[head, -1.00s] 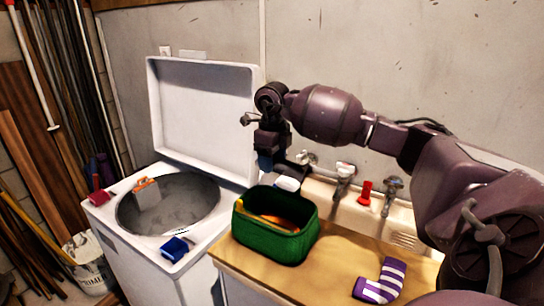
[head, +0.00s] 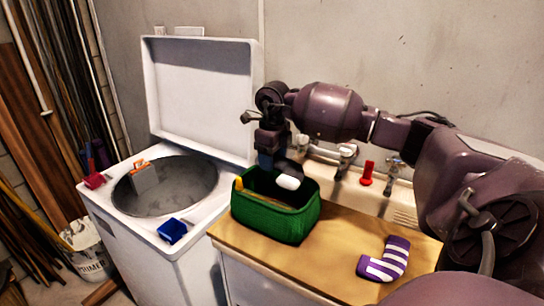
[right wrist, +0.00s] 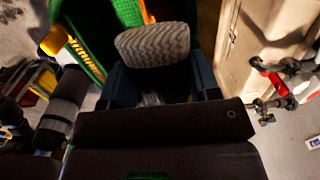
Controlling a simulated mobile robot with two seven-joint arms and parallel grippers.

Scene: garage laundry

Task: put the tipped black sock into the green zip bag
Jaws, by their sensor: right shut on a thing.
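The green zip bag (head: 272,219) stands open on the wooden counter, with a yellow part at its left rim. My right gripper (head: 275,163) points down over the bag's opening. It is shut on the black sock (head: 284,168), whose white tip (head: 288,183) shows at the bag's far rim. In the right wrist view, a grey ribbed part of the sock (right wrist: 153,45) sticks out beyond the jaws, with the bag's green wall (right wrist: 92,48) beside it. The lower inside of the bag is hidden. My left gripper is not in view.
A white top-loading washer (head: 150,226) with its lid up stands left of the counter (head: 300,262). A blue item (head: 172,231) and a red one (head: 94,180) lie on its rim. A purple striped sock (head: 385,260) lies right of the bag. A sink with taps (head: 346,155) is behind.

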